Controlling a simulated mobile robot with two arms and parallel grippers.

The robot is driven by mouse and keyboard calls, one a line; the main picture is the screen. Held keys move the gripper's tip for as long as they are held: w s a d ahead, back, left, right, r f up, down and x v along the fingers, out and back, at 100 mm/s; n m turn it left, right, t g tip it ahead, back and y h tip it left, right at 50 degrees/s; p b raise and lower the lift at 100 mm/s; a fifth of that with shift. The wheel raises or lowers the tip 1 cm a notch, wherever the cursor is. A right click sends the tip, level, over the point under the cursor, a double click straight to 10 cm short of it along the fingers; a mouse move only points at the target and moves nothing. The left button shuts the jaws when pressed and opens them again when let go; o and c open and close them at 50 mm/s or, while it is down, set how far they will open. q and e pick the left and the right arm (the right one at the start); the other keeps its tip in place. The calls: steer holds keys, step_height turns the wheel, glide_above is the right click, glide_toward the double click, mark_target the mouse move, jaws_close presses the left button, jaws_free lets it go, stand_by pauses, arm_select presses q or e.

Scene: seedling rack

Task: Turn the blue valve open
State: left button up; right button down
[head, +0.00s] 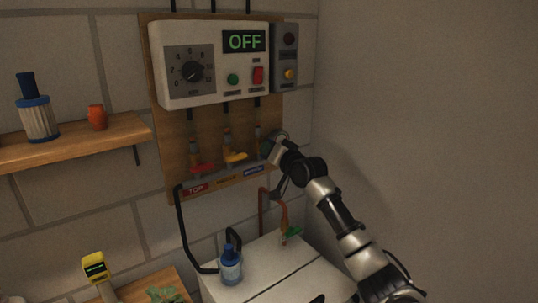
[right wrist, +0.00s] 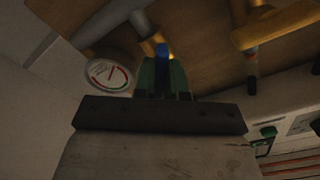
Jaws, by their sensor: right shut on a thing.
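The blue valve handle (right wrist: 162,50) shows as a small blue end between the fingers of my right gripper (right wrist: 163,75) in the right wrist view. The gripper is shut on it. In the head view my right gripper (head: 270,148) is at the right end of the valve row, above the blue label (head: 254,170), and hides the blue handle. How far the valve is turned cannot be told. The red valve handle (head: 203,168) and the yellow valve handle (head: 235,157) stand to its left. My left gripper is not in view.
A control box (head: 212,88) reading OFF hangs above the valves. A round gauge (right wrist: 108,76) is close beside my right gripper. Below are a green-handled tap (head: 292,232) and a blue bottle (head: 230,265) on a white top. A wooden shelf (head: 75,146) is at left.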

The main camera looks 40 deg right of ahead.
steer(key=shift+f+n, duration=0.1)
steer(key=shift+n, duration=3.4)
steer(key=c, duration=1.2)
jaws_free()
steer(key=s+b, duration=0.1)
steer(key=s, duration=0.2)
steer(key=s+b, duration=0.1)
steer(key=s, duration=0.3)
steer(key=s+a+b, duration=0.1)
steer(key=s+b, duration=0.1)
steer(key=s, duration=0.1)
steer(key=shift+s+a, duration=0.1)
steer(key=shift+s, duration=0.25)
